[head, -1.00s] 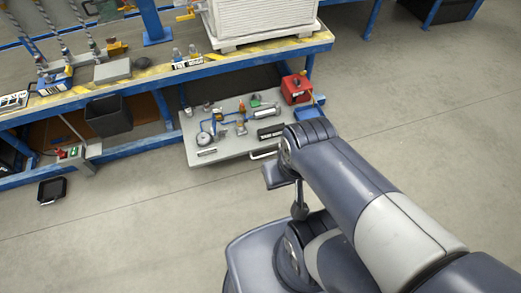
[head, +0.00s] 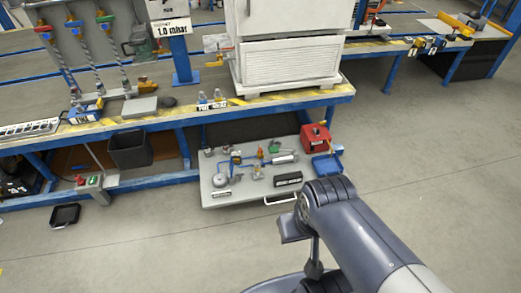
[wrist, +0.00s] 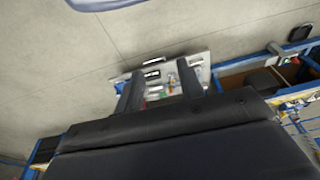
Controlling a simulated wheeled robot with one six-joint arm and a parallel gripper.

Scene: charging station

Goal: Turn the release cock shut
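A pull-out grey board (head: 235,191) under the workbench carries a small test rig with blue pipe, a round gauge and several fittings. A yellow cock (head: 216,61) also shows on the bench beside the white cabinet. These parts are too small to tell which is the release cock or how its handle stands. In the wrist view my gripper (wrist: 160,67) has its two fingers apart and empty, with the board beyond them. The gripper is not clearly visible in the head view.
A red box (head: 315,138) and a blue tray (head: 326,166) are at the board's right. The board has a front handle (head: 281,199). A black bin (head: 130,150) stands left under the bench (head: 110,128). A black tray (head: 65,215) lies on the floor. Floor before the board is open.

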